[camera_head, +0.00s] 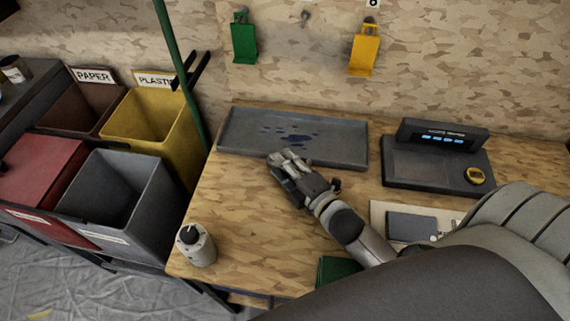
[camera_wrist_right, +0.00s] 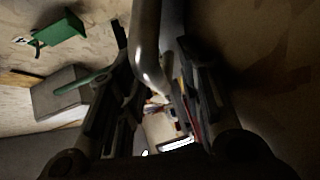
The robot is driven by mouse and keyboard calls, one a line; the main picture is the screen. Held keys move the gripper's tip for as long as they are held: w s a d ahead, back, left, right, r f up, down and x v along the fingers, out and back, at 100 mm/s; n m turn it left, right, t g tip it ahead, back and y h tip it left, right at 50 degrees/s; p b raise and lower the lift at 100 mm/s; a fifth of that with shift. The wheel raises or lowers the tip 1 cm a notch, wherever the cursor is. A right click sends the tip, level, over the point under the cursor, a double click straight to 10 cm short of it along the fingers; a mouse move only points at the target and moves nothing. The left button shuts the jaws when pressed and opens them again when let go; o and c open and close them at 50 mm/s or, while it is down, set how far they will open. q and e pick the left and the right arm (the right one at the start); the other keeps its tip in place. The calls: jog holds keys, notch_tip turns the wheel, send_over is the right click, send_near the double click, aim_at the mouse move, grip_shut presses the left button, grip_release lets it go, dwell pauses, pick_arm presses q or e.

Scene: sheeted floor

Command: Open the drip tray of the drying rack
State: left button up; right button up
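A wide, shallow grey tray (camera_head: 345,152) with dark blue wet patches lies on the wooden bench near the back wall. I cannot tell whether it is the drip tray, and I make out no separate rack. My right gripper (camera_head: 284,160) is at the tray's front edge, pointing away from me, and hides part of that edge. In the right wrist view, a shiny rounded metal bar (camera_wrist_right: 147,50) passes between the fingers of the right gripper (camera_wrist_right: 157,60). The fingers look spread either side of it; contact is unclear. My left gripper is not in view.
A grey bottle (camera_head: 197,245) stands at the bench's front left. A dark scale-like device (camera_head: 430,160) with a yellow item (camera_head: 475,176) is at right. Green (camera_head: 244,42) and yellow (camera_head: 364,52) holders hang on the wall. Bins (camera_head: 112,190) stand left.

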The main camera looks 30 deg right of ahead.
aim_at(283, 186)
grip_shut()
jog(key=shift+s+a+p, duration=0.2)
jog(key=shift+s+a, duration=0.35)
jog(key=shift+s, duration=0.2)
jog(key=shift+s+a+p, duration=0.15)
jog(key=shift+s+a, duration=0.4)
jog(key=shift+s, duration=0.2)
grip_release()
jog(key=shift+w, duration=0.1)
